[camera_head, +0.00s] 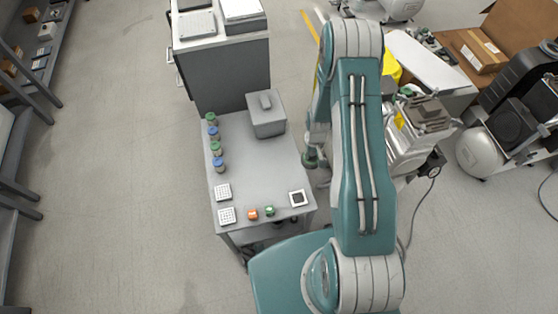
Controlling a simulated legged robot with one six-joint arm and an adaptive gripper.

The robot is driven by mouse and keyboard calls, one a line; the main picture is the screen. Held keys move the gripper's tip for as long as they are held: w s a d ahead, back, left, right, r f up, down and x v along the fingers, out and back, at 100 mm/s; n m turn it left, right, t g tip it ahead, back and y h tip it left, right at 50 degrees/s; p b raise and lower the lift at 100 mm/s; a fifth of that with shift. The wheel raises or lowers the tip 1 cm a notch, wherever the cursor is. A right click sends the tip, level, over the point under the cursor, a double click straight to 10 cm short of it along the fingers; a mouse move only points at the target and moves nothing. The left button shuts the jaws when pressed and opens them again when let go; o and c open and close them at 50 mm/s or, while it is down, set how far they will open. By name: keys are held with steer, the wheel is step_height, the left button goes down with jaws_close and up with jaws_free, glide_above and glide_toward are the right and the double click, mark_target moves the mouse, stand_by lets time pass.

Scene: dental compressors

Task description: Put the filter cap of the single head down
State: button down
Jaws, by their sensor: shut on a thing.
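My teal and white arm reaches up the middle of the view and folds back down on its left side. My gripper (320,172) hangs just past the right edge of the grey cart (253,187), small and partly hidden by the arm. It is shut on a small dark green round piece (310,158), which looks like the filter cap. The piece shows at the gripper's left side, close to the cart's edge. I cannot tell its height relative to the cart top. Which compressor head is the single one is not clear from here.
The cart bears a grey lidded box (266,115), several green- and blue-topped jars along its left edge, white trays (223,192), an orange piece (253,214), a green piece (269,211) and a dark-centred square (298,198). Its middle is clear. Compressors (415,130) stand at the right.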

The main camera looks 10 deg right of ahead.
steer(key=w+a+f, duration=0.4)
steer(key=a, duration=0.1)
steer(key=w+a+f, duration=0.4)
steer(key=w+f, duration=0.1)
steer(key=shift+a+f, duration=0.2)
steer(key=shift+a, duration=0.2)
steer(key=shift+a+f, duration=0.2)
steer(key=shift+f, duration=1.4)
steer(key=shift+c, duration=2.2)
jaws_free()
